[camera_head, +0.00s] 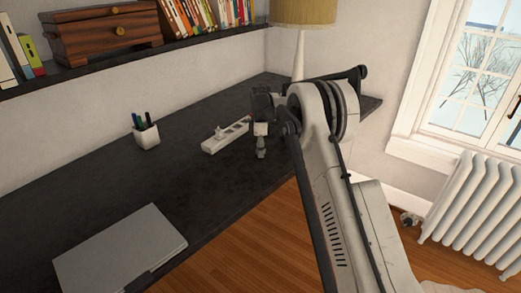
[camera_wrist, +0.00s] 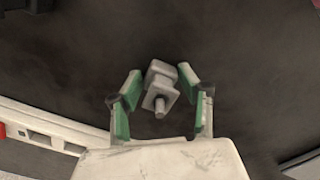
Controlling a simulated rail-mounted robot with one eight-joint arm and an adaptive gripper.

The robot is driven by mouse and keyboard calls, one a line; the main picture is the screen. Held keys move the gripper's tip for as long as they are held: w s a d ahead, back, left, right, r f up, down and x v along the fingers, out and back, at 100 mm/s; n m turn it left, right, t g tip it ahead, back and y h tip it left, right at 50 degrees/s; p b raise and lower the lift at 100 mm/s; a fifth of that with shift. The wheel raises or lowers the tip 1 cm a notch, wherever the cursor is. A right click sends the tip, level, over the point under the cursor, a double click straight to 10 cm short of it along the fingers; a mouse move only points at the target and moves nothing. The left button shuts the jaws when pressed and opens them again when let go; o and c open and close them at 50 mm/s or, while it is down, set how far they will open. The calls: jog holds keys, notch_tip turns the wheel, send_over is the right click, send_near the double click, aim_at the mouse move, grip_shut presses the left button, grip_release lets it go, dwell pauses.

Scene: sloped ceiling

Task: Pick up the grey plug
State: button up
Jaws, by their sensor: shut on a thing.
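The grey plug (camera_wrist: 161,84) is between my gripper's (camera_wrist: 160,92) green-padded fingers in the wrist view, with a prong end toward the camera. My gripper is shut on it. In the head view my gripper (camera_head: 261,150) points down over the dark desk, to the right of the white power strip. The plug is hard to make out there. I cannot tell whether the plug touches the desk.
The white power strip (camera_head: 226,135) lies on the dark desk (camera_head: 190,180); it also shows in the wrist view (camera_wrist: 45,125). A pen cup (camera_head: 147,136) stands further left, a closed laptop (camera_head: 120,250) at front left. A lamp (camera_head: 299,55) stands behind my arm.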

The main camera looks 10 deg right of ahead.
jog(key=shift+r, duration=0.15)
jog(key=r, duration=0.4)
jog(key=shift+a+r, duration=0.15)
jog(key=shift+a, duration=0.05)
jog(key=a+r, duration=0.2)
jog(key=a, duration=0.1)
jog(key=s+a+r, duration=0.1)
jog(key=a+r, duration=0.1)
jog(key=a, duration=0.2)
jog(key=s+a+r, duration=0.1)
jog(key=a+r, duration=0.1)
jog(key=a, duration=0.2)
jog(key=shift+s+r+p, duration=0.2)
jog(key=shift+s+p, duration=0.05)
jog(key=shift+p, duration=0.1)
